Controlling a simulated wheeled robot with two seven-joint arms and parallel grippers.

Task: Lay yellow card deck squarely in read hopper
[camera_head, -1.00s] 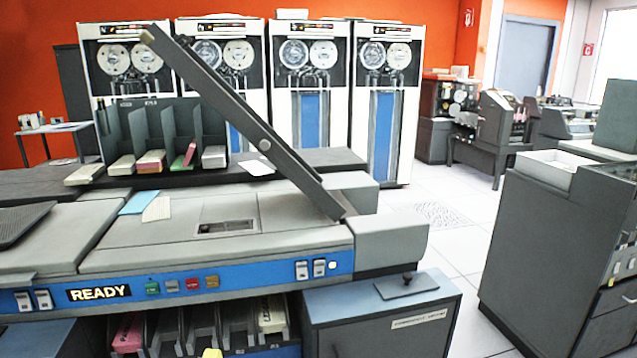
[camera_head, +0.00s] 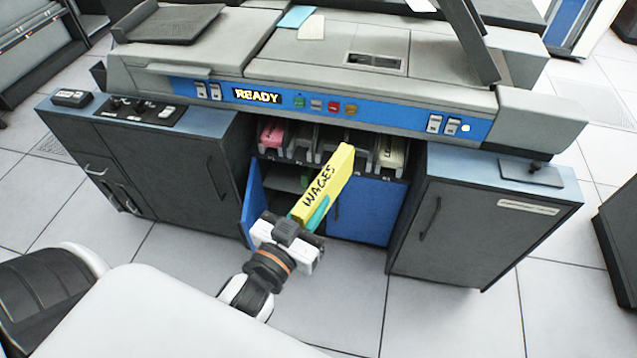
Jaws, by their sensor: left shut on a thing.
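The yellow card deck (camera_head: 331,178), marked WAGES, is in my left gripper (camera_head: 312,218), which is shut on its near end. The deck is tilted, its far end reaching up to the open card bays under the blue READY panel. I cannot tell whether it touches them. The card machine (camera_head: 190,62) spans the view behind it. On its top left is a dark sloped tray (camera_head: 170,24); I cannot tell for sure whether this is the read hopper. My right gripper is not in view.
A pink deck (camera_head: 271,132) and a pale deck (camera_head: 391,152) sit in bays beside the yellow deck. Blue doors (camera_head: 365,208) hang below, the left one ajar. Grey cabinets (camera_head: 480,225) flank the recess. A raised dark arm (camera_head: 466,40) stands at upper right.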

